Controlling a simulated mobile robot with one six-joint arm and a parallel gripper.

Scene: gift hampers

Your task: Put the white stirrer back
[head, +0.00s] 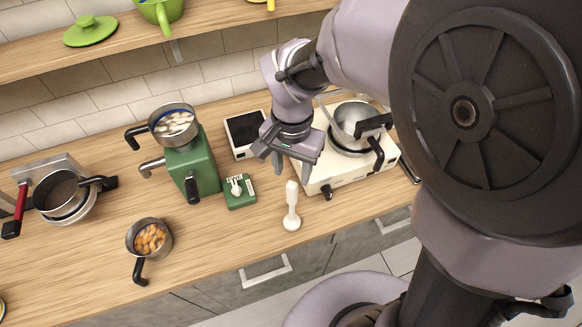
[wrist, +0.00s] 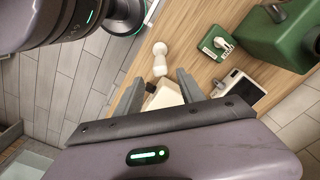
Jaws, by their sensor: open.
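The white stirrer (head: 291,206) lies on the wooden counter near its front edge, its round end toward the edge. It also shows in the wrist view (wrist: 160,60), beyond my fingertips. My gripper (head: 291,168) is open and empty above the counter, just behind the stirrer and apart from it. In the wrist view my gripper's two fingers (wrist: 158,88) are spread, with part of the cream stove seen between them. A small green block (head: 240,203) with a label and a white piece on top stands left of the stirrer; it shows in the wrist view too (wrist: 216,44).
The cream stove (head: 345,175) with a steel pot (head: 352,118) stands right of the stirrer. A green appliance (head: 193,165) bearing a pan is at left. A white device with a dark screen (head: 245,133) stands behind. A pan of orange pieces (head: 150,240) is front left.

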